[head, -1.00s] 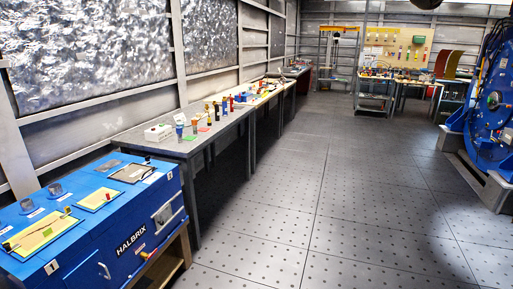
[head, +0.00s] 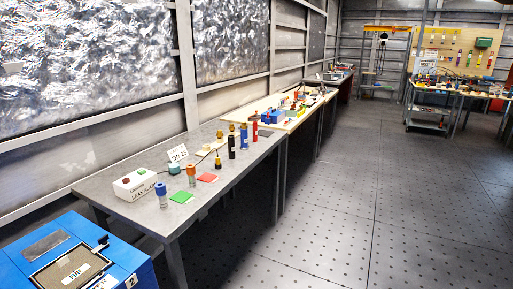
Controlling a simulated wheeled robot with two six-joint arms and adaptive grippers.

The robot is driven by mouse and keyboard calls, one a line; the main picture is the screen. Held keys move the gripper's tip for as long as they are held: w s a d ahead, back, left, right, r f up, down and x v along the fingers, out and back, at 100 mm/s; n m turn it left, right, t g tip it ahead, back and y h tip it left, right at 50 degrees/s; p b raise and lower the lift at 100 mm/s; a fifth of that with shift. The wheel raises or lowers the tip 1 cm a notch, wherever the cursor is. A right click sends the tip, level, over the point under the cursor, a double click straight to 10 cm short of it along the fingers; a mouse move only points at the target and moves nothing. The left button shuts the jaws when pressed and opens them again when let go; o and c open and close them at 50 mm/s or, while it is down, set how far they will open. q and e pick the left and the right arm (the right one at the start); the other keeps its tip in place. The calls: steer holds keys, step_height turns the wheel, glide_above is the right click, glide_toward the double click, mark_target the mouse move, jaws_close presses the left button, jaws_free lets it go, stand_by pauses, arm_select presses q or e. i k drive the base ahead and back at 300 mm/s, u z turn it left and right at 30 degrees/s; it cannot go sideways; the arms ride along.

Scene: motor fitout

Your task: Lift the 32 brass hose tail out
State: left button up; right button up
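I cannot pick out the 32 brass hose tail for sure. Several small brass-coloured fittings stand on the long grey bench (head: 150,222) along the left wall. One is a brass-topped black cylinder (head: 231,145), with another brass-topped piece (head: 244,138) just behind it. A small brass-coloured piece (head: 219,135) stands to their left. All are too small to read any size. Neither of my grippers is in view.
A blue cabinet (head: 140,275) fills the lower left corner. A white leak alarm box (head: 137,183), a blue-capped cylinder (head: 162,196), an orange-capped cylinder (head: 191,176), and green (head: 180,197) and red (head: 207,178) pads sit on the bench. Open floor (head: 330,230) lies to the right.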

mark_target(244, 126)
steer(key=z, duration=0.1)
steer(key=i, duration=1.45)
steer(key=z, duration=0.55)
steer(key=i, duration=1.35)
steer(key=u, duration=0.35)
